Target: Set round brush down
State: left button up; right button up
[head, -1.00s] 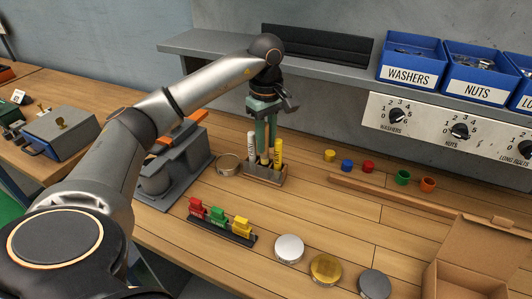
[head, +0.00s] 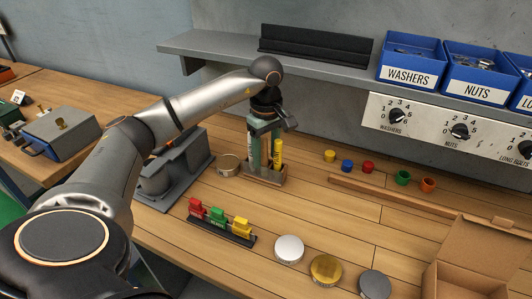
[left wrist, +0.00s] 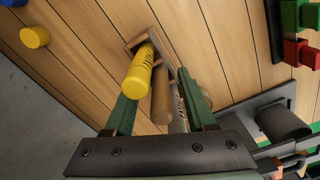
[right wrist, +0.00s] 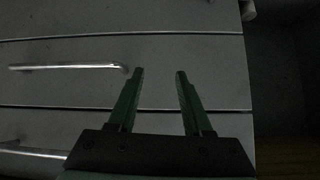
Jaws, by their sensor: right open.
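The round brush shows in the left wrist view as a brown wooden cylinder (left wrist: 162,98) standing in the wooden holder (head: 266,180). My left gripper (head: 264,150) is over the holder, pointing down. In the left wrist view its green fingers (left wrist: 158,80) stand apart on either side of the brush, with gaps visible. The brush's lower end is hidden. A yellow marker (head: 278,152) stands beside it in the holder, close to one finger. A white marker (left wrist: 180,115) is partly hidden behind the other finger. My right gripper (right wrist: 159,72) is open and empty before grey drawers.
A grey fixture (head: 178,172) and a round tin (head: 228,165) stand left of the holder. Red, green and yellow clips (head: 220,220) sit in front. Small coloured cups (head: 368,166) and an open cardboard box (head: 472,262) lie right. A shelf (head: 215,45) overhangs behind.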

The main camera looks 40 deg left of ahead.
pick_arm(q)
notch_tip(320, 180, up, 8)
jog(key=shift+f, duration=0.2)
jog(key=shift+r+p, duration=0.85)
jog(key=shift+r, duration=1.55)
